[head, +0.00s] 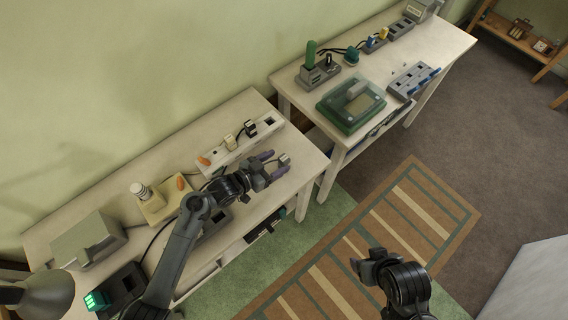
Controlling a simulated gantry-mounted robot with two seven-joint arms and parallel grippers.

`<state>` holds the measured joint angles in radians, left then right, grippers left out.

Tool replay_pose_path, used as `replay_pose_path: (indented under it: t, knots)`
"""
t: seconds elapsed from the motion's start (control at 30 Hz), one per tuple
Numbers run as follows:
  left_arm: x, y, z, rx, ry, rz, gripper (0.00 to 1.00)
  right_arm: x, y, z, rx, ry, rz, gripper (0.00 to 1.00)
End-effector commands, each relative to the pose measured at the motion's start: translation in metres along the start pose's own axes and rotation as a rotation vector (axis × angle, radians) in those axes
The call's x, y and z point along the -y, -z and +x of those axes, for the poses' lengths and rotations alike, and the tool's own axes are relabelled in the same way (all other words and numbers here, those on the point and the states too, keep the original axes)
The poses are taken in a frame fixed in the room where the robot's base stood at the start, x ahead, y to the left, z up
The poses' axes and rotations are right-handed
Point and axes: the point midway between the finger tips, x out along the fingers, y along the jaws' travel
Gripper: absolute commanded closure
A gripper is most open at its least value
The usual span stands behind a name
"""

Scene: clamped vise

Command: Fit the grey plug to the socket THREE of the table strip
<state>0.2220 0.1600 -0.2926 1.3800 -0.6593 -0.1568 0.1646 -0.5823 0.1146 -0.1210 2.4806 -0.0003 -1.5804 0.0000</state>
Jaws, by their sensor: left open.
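The white table strip (240,149) lies along the back of the near table. An orange plug, a cream plug and a black plug sit on it from left to right; socket numbers are too small to read. A small greyish plug (284,158), likely the grey plug, is at the fingertips of my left gripper (274,164), in front of the strip's right end. That gripper is open with purple-tipped fingers; whether they touch the plug is unclear. My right gripper (368,270) is over the rug, apart from both tables; its jaw opening does not show clearly.
A cream block (155,206) with a white knob and orange piece, and a grey-green box (88,240), stand left on the near table (115,192). The far table (290,87) holds a green-framed device (338,118) and several connectors. Bare tabletop lies right of the strip.

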Motion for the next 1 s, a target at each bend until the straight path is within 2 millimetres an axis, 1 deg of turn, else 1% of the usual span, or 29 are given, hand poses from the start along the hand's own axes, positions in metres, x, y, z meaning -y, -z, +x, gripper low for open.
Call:
replay_pose_path:
  t: [0.1,0.3,0.4,0.63,0.67,1.0]
  knots:
    - [-0.002,0.001,0.016,-0.002,-0.001,-0.002,0.34,-0.001,0.001,-0.004,0.000,-0.003,-0.002,0.34]
    - [-0.001,0.000,0.035,-0.001,0.000,0.000,0.34,-0.003,0.002,-0.004,-0.001,-0.009,-0.009,0.34]
    - [-0.002,-0.001,0.040,-0.001,0.000,0.001,0.34,-0.003,0.002,-0.004,-0.001,-0.010,-0.009,0.34]
    - [-0.002,-0.001,0.040,-0.001,0.000,0.001,0.34,-0.003,0.002,-0.004,-0.001,-0.009,-0.008,0.34]
    - [-0.002,-0.001,0.040,-0.001,0.001,0.001,0.37,-0.003,0.002,-0.004,-0.001,-0.008,-0.007,0.34]
    - [-0.002,-0.001,0.040,-0.001,0.001,0.001,0.89,-0.001,0.002,-0.004,-0.002,-0.002,0.000,0.34]
